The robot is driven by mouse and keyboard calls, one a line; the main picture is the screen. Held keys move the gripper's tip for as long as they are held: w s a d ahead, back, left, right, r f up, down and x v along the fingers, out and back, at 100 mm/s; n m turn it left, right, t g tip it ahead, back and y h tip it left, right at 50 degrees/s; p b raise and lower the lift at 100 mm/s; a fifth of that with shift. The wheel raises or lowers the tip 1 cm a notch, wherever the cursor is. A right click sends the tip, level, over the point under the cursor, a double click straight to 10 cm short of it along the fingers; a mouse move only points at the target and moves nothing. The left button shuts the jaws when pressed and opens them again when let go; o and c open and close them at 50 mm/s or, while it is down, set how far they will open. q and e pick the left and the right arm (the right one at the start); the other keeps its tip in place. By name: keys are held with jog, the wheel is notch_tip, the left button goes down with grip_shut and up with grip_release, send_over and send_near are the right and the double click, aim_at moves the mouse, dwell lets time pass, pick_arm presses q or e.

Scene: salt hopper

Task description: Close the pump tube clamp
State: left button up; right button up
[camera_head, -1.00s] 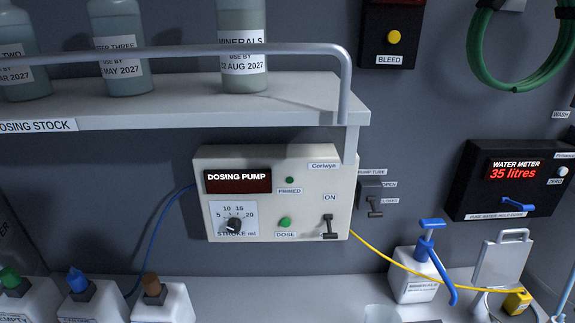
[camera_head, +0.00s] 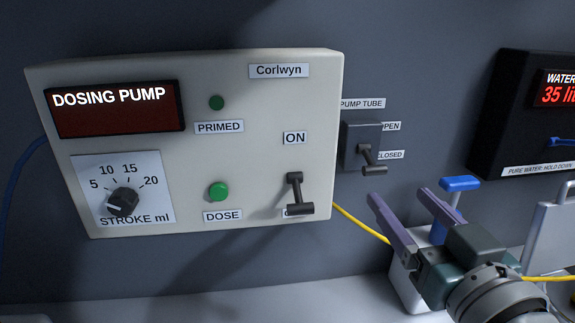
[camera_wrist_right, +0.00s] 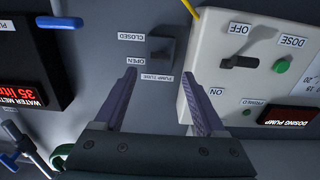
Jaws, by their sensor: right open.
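The pump tube clamp (camera_head: 360,142) is a small dark grey block with a lever (camera_head: 374,168), on the wall just right of the dosing pump. Labels PUMP TUBE, OPEN and CLOSED are around it. The lever's handle is near the CLOSED label's height; I cannot tell its exact setting. My right gripper (camera_head: 400,195) is open and empty, below and right of the clamp, not touching it. In the right wrist view, which is upside down, the clamp (camera_wrist_right: 160,46) lies beyond the gap between the open fingers (camera_wrist_right: 160,75). My left gripper is not in view.
The cream dosing pump (camera_head: 240,90) has a green DOSE button (camera_head: 219,191) and a dark ON switch (camera_head: 297,195) close left of the clamp. A yellow tube (camera_head: 360,222) runs below.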

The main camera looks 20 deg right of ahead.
aim_at(377, 173)
jog(key=x, duration=0.8)
jog(key=shift+p, duration=0.3)
jog(key=shift+a, duration=0.1)
grip_shut()
